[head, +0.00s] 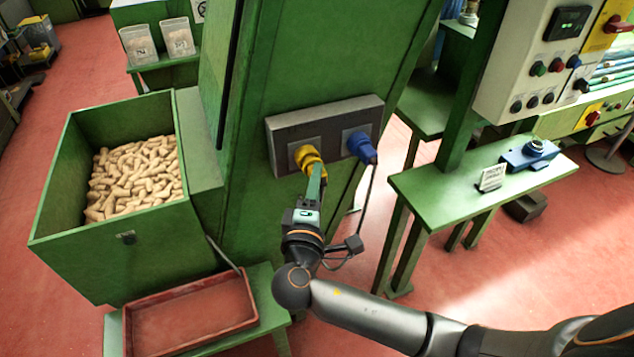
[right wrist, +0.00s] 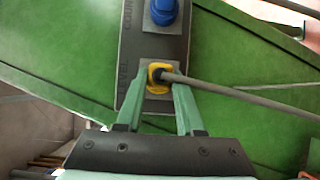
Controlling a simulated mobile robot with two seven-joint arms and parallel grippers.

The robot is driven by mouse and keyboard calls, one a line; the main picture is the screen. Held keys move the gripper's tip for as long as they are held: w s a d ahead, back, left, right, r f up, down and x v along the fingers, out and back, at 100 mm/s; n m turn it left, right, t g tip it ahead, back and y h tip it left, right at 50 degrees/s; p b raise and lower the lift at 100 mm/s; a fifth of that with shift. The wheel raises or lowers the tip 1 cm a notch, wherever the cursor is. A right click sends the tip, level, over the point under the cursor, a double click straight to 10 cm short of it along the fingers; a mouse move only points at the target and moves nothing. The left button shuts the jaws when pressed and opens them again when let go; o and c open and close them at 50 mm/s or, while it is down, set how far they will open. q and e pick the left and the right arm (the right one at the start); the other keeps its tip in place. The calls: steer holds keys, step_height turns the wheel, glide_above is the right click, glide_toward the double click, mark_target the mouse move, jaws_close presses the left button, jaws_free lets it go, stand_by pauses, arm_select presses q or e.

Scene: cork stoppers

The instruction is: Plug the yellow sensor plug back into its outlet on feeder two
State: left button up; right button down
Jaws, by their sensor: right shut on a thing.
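The yellow sensor plug (head: 306,155) is at the left outlet of the grey panel (head: 323,120) on the green machine. It also shows in the right wrist view (right wrist: 154,74), with a dark cable running off to the right. I cannot tell how deep it sits. My right gripper (head: 316,178) is shut on the yellow plug. Its two green fingers (right wrist: 158,88) reach the plug from both sides in the wrist view. The outlet's socket is hidden behind the plug. My left gripper is not in view.
A blue plug (head: 362,147) with a hanging cable sits in the right outlet. A green bin of corks (head: 62,185) and a red tray (head: 190,318) stand at left. A green bench (head: 430,195) with a blue device (head: 530,154) and a control box (head: 515,60) are at right.

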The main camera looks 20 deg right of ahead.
steer(key=shift+w, duration=0.65)
steer(key=shift+c, duration=2.2)
jaws_free()
